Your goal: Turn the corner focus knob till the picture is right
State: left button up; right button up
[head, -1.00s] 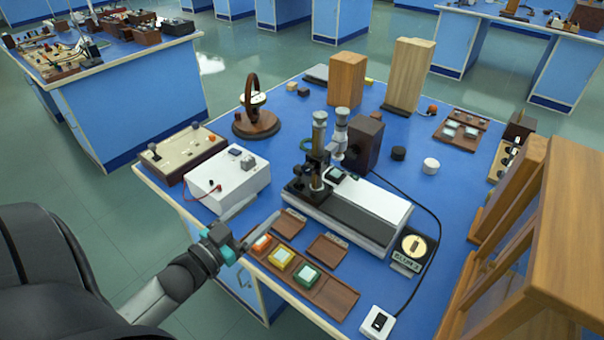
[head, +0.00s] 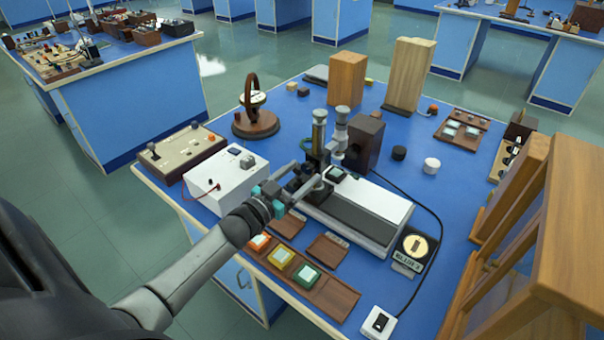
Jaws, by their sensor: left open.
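The optical instrument (head: 365,213) stands mid-bench, with a long grey and white base and upright metal tubes (head: 319,130) at its left end. I cannot make out the corner focus knob for certain; my gripper covers part of the instrument's left end. My left gripper (head: 308,182) is open, its fingers reaching the instrument's near left corner by the foot of the tubes. I cannot tell whether they touch it. My right gripper is not in view.
A white box with red leads (head: 225,182) stands close left of my gripper. A wooden tray with coloured-framed slides (head: 325,293) lies below. A round dial piece (head: 414,246), a black cable and a white switch box (head: 378,322) lie right. Wooden frames (head: 560,240) block the right edge.

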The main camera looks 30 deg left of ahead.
pick_arm(q)
jog(key=shift+w, duration=0.5)
grip_shut()
dwell(0.3)
